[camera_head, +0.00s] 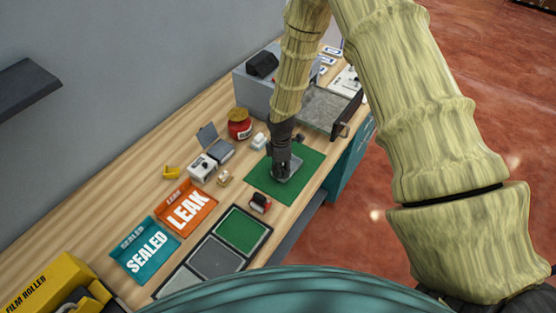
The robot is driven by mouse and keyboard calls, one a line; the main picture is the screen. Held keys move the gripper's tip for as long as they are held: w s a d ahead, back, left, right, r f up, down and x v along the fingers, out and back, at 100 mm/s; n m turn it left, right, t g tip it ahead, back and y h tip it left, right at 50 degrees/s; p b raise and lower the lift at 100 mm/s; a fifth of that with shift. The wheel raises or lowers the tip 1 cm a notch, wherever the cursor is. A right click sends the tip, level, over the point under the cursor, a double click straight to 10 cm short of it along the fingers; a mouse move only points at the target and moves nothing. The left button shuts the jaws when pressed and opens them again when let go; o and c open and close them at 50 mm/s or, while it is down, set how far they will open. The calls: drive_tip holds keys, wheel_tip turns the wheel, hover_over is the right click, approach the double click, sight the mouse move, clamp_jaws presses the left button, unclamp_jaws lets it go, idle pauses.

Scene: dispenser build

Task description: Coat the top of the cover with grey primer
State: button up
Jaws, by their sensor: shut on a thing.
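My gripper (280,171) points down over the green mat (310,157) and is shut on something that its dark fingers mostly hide. A flat grey piece with a lighter rim (293,172) shows around the fingertips, on or just above the mat. It may be the cover, but I cannot tell for sure. I also cannot tell whether it is the held thing, or whether its top bears any primer. No container is clearly marked as primer. A red jar with a yellow lid (240,125) stands left of the mat, its label too small to read.
A red and black item (260,203) lies at the mat's near edge. A white device (202,167) and an open grey case (214,147) stand left. Orange LEAK (187,206) and teal SEALED (146,249) trays and a panelled tray (213,260) lie nearer. A grey drawer (330,111) sits behind.

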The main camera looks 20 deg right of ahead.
drive_tip(key=shift+s+a, duration=0.3)
drive_tip(key=shift+a, duration=0.25)
drive_tip(key=shift+s+a, duration=0.3)
drive_tip(key=shift+a, duration=0.2)
drive_tip(key=shift+d+r+p, duration=0.1)
drive_tip(key=shift+r+p, duration=2.2)
drive_tip(key=shift+r, duration=1.75)
drive_tip(key=shift+f, duration=0.15)
